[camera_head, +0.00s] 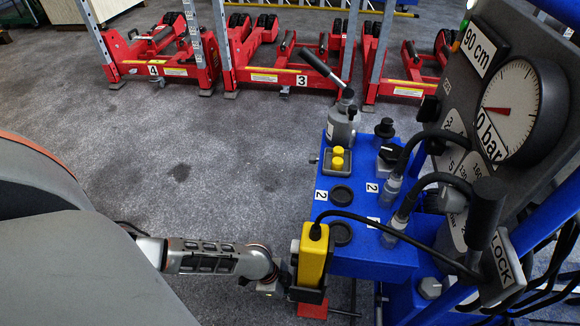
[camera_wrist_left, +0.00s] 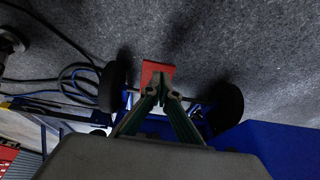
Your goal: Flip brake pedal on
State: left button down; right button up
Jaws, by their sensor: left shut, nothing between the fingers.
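The brake pedal is a small red plate (camera_head: 313,309) low at the near end of the blue trolley jack (camera_head: 372,262) in the head view. In the left wrist view the red pedal (camera_wrist_left: 157,72) lies between two dark wheels, right at the tips of my left gripper (camera_wrist_left: 161,98). The gripper's fingers are shut together with nothing between them. They overlap the pedal's near edge in the picture; I cannot tell whether they touch it. In the head view my left arm comes in from the left, and its fingertips are not clear beside the yellow control box. My right gripper is not in view.
A yellow control box (camera_head: 314,252) with a cable hangs close by my left wrist. The jack's panel with a round gauge (camera_head: 508,112) and a LOCK lever (camera_head: 484,222) stands at right. Red jack stands (camera_head: 262,72) line the back. The grey floor (camera_head: 200,150) between is clear.

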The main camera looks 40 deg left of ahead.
pick_arm(q)
jog(key=s+a+r+p, duration=0.1)
jog(key=s+a+r, duration=0.2)
jog(key=a+r, duration=0.1)
jog(key=shift+s+a+r+p, duration=0.25)
jog(key=shift+a+p, duration=0.05)
jog(key=shift+a, duration=0.1)
pick_arm(e)
jog(key=shift+s+d+f+n+h, duration=0.3)
jog(key=shift+s+d+f, duration=0.15)
jog(key=shift+d+f, duration=0.3)
jog(key=shift+d, duration=0.1)
